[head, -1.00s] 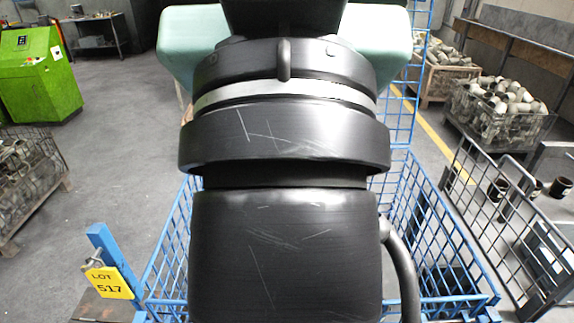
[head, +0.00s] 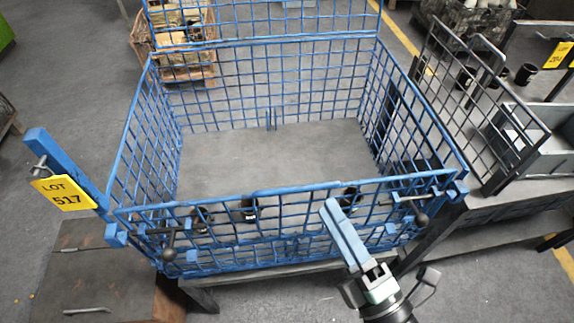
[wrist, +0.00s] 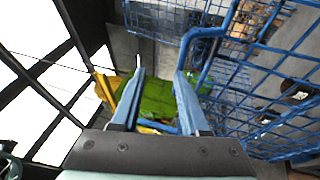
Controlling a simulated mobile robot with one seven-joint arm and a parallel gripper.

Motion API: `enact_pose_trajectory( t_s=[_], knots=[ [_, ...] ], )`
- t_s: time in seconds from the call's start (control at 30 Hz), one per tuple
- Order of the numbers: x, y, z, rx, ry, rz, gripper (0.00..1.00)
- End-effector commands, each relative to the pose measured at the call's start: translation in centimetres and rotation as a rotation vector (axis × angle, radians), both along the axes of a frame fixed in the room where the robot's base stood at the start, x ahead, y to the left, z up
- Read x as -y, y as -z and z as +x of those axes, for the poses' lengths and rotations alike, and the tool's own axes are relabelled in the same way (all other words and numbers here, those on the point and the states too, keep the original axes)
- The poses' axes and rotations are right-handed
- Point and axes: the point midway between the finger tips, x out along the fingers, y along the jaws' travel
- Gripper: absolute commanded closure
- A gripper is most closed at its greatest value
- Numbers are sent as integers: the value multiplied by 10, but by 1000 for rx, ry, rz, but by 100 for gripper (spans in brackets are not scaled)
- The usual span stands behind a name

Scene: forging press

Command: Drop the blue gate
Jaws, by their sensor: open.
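The blue gate (head: 285,189) appears to be the upright wire-mesh front panel of a blue mesh cage (head: 300,37). A latch with a dark knob (head: 169,254) is at its left end, and another latch with a dark knob (head: 421,219) is at its right end. My gripper (head: 333,208) is in front of the gate, right of its middle, with its fingers pointing up at the mesh. In the wrist view the two fingers (wrist: 159,78) are apart and nothing is between them. Blue mesh and rails stand close by the right finger; contact cannot be told.
Several dark cylindrical parts (head: 249,209) show through the gate mesh. A yellow LOT 517 tag (head: 63,193) hangs on a blue post at left. A dark mesh rack (head: 478,95) and grey bin (head: 540,140) stand at right. The cage floor (head: 270,155) is mostly clear.

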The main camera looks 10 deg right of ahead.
Motion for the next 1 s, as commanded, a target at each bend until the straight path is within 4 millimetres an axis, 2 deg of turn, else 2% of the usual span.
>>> enact_pose_trajectory(
  t_s=[0.03,0.1,0.27,0.7,0.83,1.0],
  knots=[
    [-2,18,-8,-38,-15,-18,55],
    [-5,30,-14,-65,-33,-35,55],
    [-11,31,-6,-75,-43,-41,55],
    [-44,13,72,-71,-43,-40,55],
    [-50,11,89,-71,-41,-39,55],
    [-55,10,99,-72,-41,-41,55]
  ],
)
